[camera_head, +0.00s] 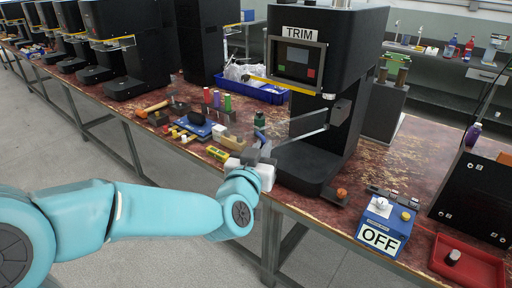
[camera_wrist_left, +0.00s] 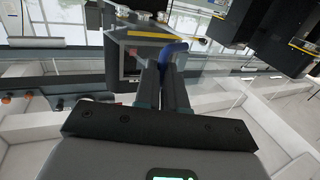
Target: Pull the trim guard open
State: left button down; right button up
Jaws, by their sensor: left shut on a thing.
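The black trim machine (camera_head: 350,70) carries a white TRIM label above its screen. Its guard looks like a clear panel with a yellow strip (camera_head: 285,87) at the top and a grey lower edge (camera_head: 308,133); the panel is hard to see. The guard stands out from the machine's front toward the left. My left gripper (camera_head: 262,147) is at the guard's near lower end, shut on a blue handle (camera_head: 259,134). The handle also shows between the fingertips in the left wrist view (camera_wrist_left: 173,49). My right gripper is in neither view.
Small tools, bottles and a blue tray (camera_head: 262,93) lie left of the machine on the worn bench (camera_head: 410,165). Right of it are a blue box (camera_head: 384,225) with an OFF sign and a red tray (camera_head: 468,262). Similar black machines stand at the back left.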

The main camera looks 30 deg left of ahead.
pick_arm(q)
jog(key=shift+d+r+t, duration=0.3)
jog(key=shift+d+r, duration=0.15)
jog(key=shift+r, duration=0.05)
jog(key=shift+d, duration=0.1)
jog(key=c, duration=1.4)
grip_release()
jog(key=shift+o, duration=1)
jog(key=shift+w+d+f, duration=0.1)
jog(key=shift+w+d, duration=0.05)
jog(key=shift+w, duration=0.3)
jog(key=shift+s, duration=0.15)
jog(key=shift+s, duration=0.1)
